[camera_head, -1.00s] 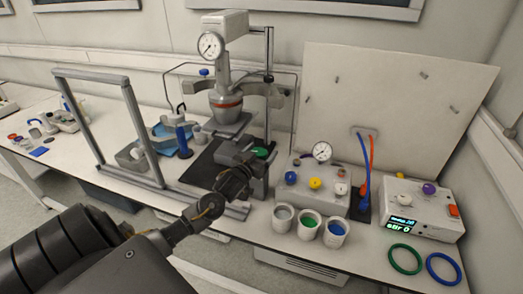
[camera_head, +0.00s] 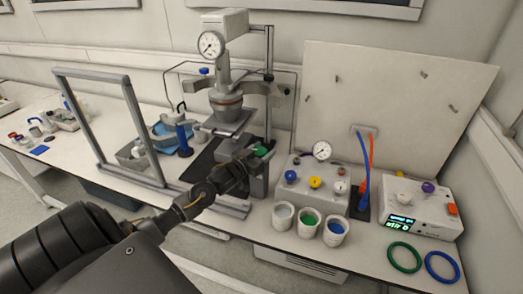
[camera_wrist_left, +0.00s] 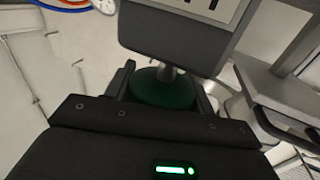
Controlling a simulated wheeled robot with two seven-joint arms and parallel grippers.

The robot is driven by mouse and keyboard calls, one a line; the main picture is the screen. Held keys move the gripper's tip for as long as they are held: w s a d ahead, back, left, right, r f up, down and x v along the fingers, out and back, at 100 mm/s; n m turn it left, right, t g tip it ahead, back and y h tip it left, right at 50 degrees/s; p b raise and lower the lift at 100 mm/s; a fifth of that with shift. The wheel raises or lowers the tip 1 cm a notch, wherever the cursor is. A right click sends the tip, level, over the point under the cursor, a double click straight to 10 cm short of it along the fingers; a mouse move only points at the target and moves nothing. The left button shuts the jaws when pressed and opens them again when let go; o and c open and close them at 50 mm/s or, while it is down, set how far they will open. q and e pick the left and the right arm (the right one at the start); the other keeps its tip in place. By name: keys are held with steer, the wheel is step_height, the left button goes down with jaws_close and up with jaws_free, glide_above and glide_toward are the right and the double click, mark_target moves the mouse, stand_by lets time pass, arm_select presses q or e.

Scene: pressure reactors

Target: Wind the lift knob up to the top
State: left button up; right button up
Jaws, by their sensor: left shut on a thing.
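The lift knob is a green round knob (camera_head: 262,150) on the front of the reactor stand's base. My left gripper (camera_head: 252,156) is at it, arm coming in from the lower left. In the left wrist view the green knob (camera_wrist_left: 163,88) sits between the two dark fingers, which are shut on it; its short shaft runs up to a grey housing (camera_wrist_left: 178,35). The reactor stand (camera_head: 269,75) carries a grey vessel (camera_head: 226,101) under a pressure gauge (camera_head: 210,45), with a grey lift platform (camera_head: 229,123) below. My right gripper is not in view.
A grey frame (camera_head: 97,122) stands left of the stand. A valve box (camera_head: 312,182), several white cups (camera_head: 308,222) and a controller box (camera_head: 424,207) stand to the right. Green (camera_head: 405,257) and blue (camera_head: 442,267) rings lie at the front right.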

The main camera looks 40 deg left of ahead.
arm_select(q)
steer(key=shift+d+m+h, duration=0.15)
steer(key=shift+m+h, duration=0.65)
steer(key=shift+h, duration=0.4)
steer(key=o, duration=1)
steer(key=s+a+b, duration=0.1)
steer(key=s+b, duration=0.1)
steer(key=s, duration=0.8)
steer(key=shift+s+a, duration=0.35)
